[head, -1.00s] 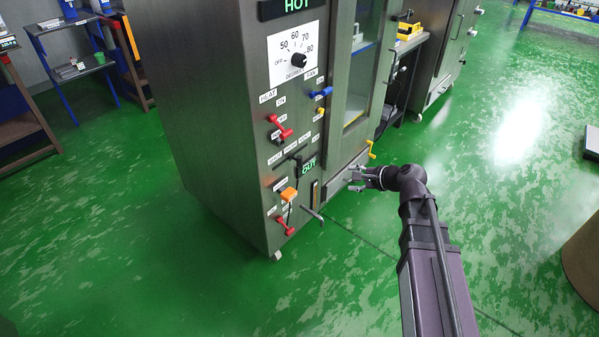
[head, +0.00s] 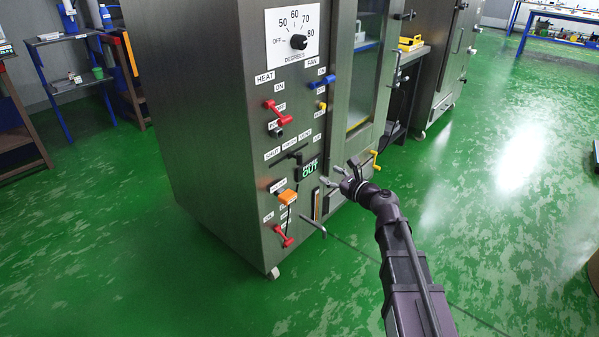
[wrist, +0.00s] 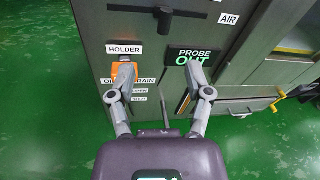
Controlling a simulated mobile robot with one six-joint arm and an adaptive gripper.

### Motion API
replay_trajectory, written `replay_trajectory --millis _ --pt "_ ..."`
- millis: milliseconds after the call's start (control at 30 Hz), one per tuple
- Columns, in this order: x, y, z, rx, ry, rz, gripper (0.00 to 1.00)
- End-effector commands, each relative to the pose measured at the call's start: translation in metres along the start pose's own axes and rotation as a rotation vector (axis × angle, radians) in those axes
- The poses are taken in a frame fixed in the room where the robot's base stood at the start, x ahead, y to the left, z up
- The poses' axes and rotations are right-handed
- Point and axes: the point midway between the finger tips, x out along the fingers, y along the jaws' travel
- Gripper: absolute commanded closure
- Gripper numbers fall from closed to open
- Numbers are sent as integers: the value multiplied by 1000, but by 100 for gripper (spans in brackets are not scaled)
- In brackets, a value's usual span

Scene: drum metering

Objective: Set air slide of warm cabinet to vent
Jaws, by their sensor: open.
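The warm cabinet (head: 225,110) is a tall dark metal box with a control panel. Its air slide shows as a black handle (head: 298,159) at a dark slot, below a row of small position labels with AIR (head: 318,138) at the right end. In the wrist view the black handle (wrist: 163,20) hangs at top centre, left of the AIR label (wrist: 229,19). Which position it stands at cannot be read. My gripper (head: 333,176) is open and empty, to the right of and below the handle, apart from it. The wrist view shows its two spread fingers (wrist: 161,80).
The green floor (head: 180,290) in front is clear.

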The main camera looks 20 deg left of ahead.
Motion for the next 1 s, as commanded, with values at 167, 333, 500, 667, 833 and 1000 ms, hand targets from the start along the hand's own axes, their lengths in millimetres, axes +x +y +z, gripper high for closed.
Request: replay_trajectory --millis 167,333,500,667,833,1000 --pt "13 2 -20 132 -50 -33 35" --pt "18 1 -22 198 -73 -47 35" --pt "18 0 -21 212 -78 -51 35" --pt "18 0 -21 210 -77 -50 35" --pt "20 0 -21 209 -77 -50 35" --pt "28 -1 -20 208 -77 -49 35"
